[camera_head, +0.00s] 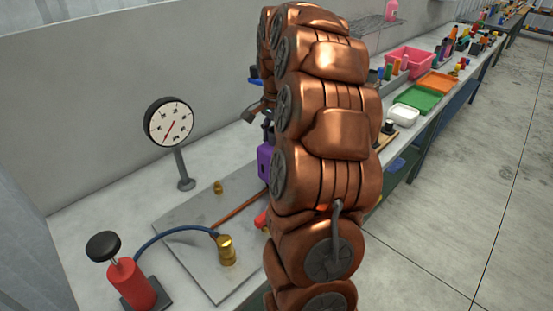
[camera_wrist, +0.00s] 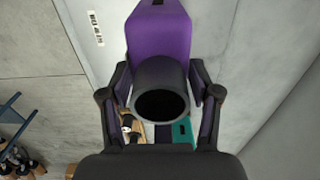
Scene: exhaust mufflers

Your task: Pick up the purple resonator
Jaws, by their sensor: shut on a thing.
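The purple resonator (camera_wrist: 160,35) fills the upper middle of the wrist view. It has a boxy purple body and a dark round pipe end with its opening facing the wrist camera. My gripper (camera_wrist: 160,82) is shut on it, with one dark finger on each side.
A round gauge (camera_head: 169,123) on a stand, a red hand pump (camera_head: 131,284) and a grey plate (camera_head: 180,240) with brass fittings are at left. Open floor (camera_head: 480,170) lies right.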

